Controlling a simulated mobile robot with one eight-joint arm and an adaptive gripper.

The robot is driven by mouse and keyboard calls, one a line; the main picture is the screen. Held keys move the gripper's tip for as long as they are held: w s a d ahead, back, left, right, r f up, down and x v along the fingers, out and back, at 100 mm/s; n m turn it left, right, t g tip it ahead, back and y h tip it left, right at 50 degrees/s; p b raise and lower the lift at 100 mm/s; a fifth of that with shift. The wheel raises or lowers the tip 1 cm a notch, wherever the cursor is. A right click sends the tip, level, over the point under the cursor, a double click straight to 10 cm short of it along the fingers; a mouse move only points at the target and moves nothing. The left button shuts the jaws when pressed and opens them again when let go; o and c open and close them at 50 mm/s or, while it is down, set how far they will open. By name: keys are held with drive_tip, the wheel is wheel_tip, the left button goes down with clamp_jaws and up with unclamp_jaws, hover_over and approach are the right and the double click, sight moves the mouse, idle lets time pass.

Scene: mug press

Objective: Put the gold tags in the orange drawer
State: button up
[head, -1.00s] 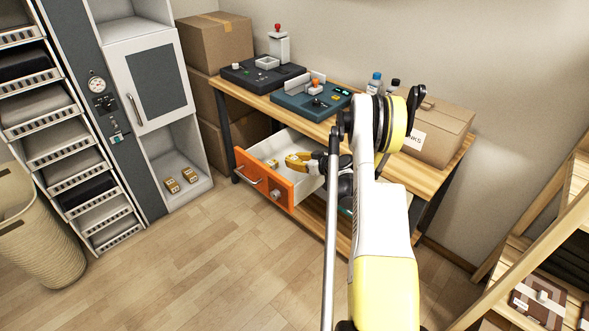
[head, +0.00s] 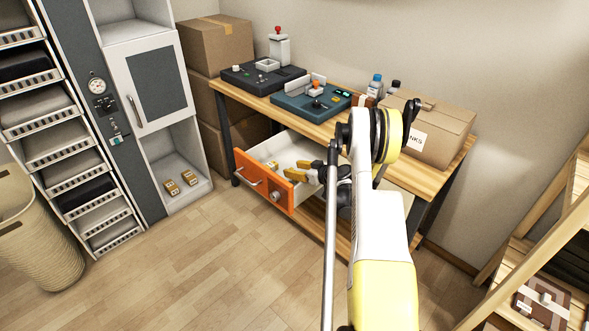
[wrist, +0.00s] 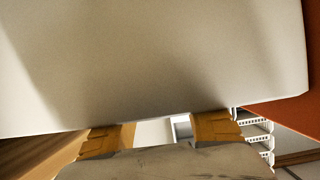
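The orange drawer (head: 264,184) is pulled out under the workbench, its pale inside open from above. A gold tag (head: 272,165) lies inside it near the front; other contents are partly hidden by my gripper. Two more gold tags, one on the left (head: 171,187) and one on the right (head: 189,177), lie on the floor of the white cabinet's lower opening. My gripper (head: 290,171) is over the drawer's inside with its yellow fingers apart. In the wrist view the fingers (wrist: 163,134) are spread with nothing seen between them, and a pale surface fills most of the picture.
The wooden workbench (head: 235,93) carries a dark press unit (head: 250,78), a teal device (head: 300,106), small bottles and a cardboard box (head: 440,128). The white cabinet (head: 192,140) stands left. A wicker basket (head: 38,235) is at far left. The floor in front is clear.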

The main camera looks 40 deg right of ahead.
drive_tip(key=shift+s+f, duration=0.1)
drive_tip(key=shift+f, duration=0.1)
drive_tip(key=shift+d+r, duration=0.1)
drive_tip(key=shift+r, duration=0.2)
drive_tip(key=a+r+p+v, duration=0.1)
drive_tip(key=p+v, duration=0.4)
drive_tip(key=v, duration=0.7)
drive_tip(key=shift+g+y, duration=0.3)
drive_tip(key=shift+g, duration=0.2)
drive_tip(key=w+a+r, duration=0.1)
drive_tip(key=w+r, duration=0.1)
drive_tip(key=w+a+r, duration=0.1)
drive_tip(key=r, duration=0.1)
drive_tip(key=shift+a, duration=0.3)
drive_tip(key=a+r+g, duration=0.4)
drive_tip(key=a+r, duration=1.2)
drive_tip(key=a, duration=0.4)
drive_tip(key=s+a+r+g, duration=0.1)
drive_tip(key=s+a+r, duration=0.1)
drive_tip(key=s+a, duration=0.25)
drive_tip(key=s+a+r, duration=0.3)
drive_tip(key=a, duration=0.3)
drive_tip(key=s+a, duration=0.3)
drive_tip(key=s, duration=0.4)
drive_tip(key=s+a+h, duration=0.1)
drive_tip(key=s+a, duration=0.3)
drive_tip(key=s, duration=0.3)
drive_tip(key=shift+a+r+m+h, duration=0.3)
drive_tip(key=shift+m, duration=0.1)
